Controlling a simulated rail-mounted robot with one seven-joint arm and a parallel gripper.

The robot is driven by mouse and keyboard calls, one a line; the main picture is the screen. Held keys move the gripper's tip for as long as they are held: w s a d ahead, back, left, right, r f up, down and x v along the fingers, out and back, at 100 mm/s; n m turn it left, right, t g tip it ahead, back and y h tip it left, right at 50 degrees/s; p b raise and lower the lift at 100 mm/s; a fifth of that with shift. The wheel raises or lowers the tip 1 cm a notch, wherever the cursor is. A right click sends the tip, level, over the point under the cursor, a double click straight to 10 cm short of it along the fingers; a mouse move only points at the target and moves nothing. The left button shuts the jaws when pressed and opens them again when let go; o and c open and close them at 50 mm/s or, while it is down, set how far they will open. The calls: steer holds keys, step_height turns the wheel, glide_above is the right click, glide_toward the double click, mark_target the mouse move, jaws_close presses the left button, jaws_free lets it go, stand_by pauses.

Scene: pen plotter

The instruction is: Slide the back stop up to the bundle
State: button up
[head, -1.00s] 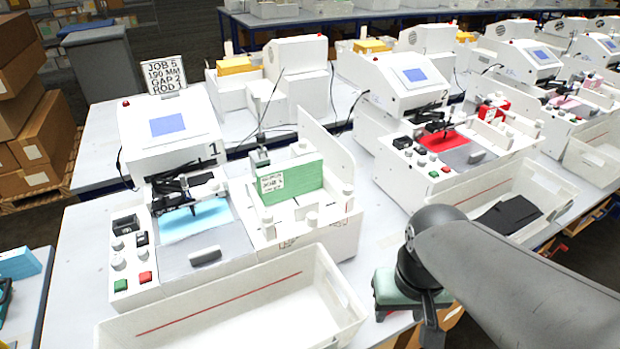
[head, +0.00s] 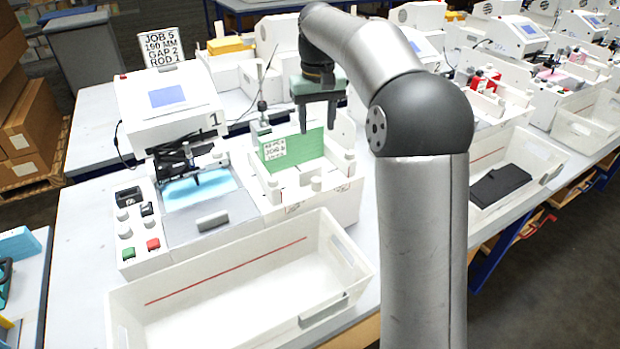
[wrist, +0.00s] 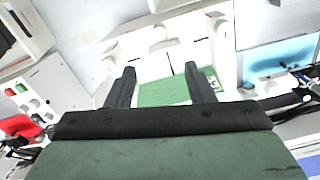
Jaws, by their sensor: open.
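The bundle is a green block of sheets (head: 305,146) with a white job label, standing in the white feed tray (head: 335,190) of machine 1. A small grey block with a thin upright rod (head: 261,127) stands at the tray's rear left; I cannot tell whether it is the back stop. My gripper (head: 318,124) hangs fingers down above and behind the bundle's right part in the head view, open and empty. In the wrist view the bundle (wrist: 163,92) shows between and beyond my two fingers (wrist: 161,70). The fingers look apart from it; the gripper body hides part of the tray.
White posts and walls rise around the feed tray. An empty white bin (head: 235,275) with a red line stands in front of machine 1 (head: 170,110). A job sign (head: 162,48) stands behind it. Another bin with a dark item (head: 499,184) lies to the right.

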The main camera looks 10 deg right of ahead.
mark_target(316, 179)
step_height(316, 179, down, 16)
steer(key=shift+f+p, duration=0.25)
steer(key=shift+p, duration=0.45)
steer(key=shift+c, duration=0.2)
